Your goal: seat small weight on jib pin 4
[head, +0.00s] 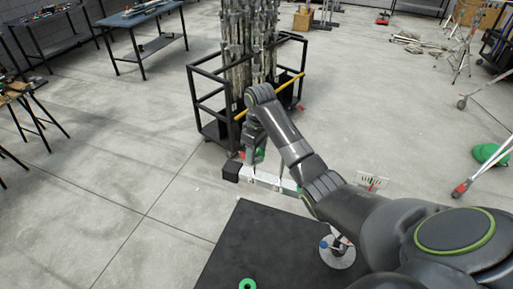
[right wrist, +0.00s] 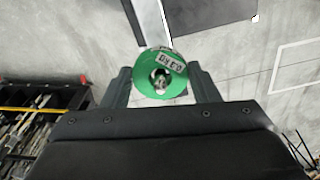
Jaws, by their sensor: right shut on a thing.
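A green disc weight (right wrist: 150,62) with a pale label sits between the fingers of my right gripper (right wrist: 162,85), which is shut on it. A metallic pin end shows in the weight's central hole; how far the disc is seated on it I cannot tell. The pale jib bar (right wrist: 154,22) runs beneath the disc. In the head view my right gripper (head: 256,160) points down over the jib (head: 264,181), which has a black block (head: 231,172) at its left end. My arm hides part of the jib. My left gripper is not in view.
Another green ring weight (head: 247,284) lies on the black mat (head: 262,238). A round metal base (head: 338,257) stands at the mat's right. A black cart (head: 205,100) with upright stands is just behind the jib. Open concrete floor lies to the left.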

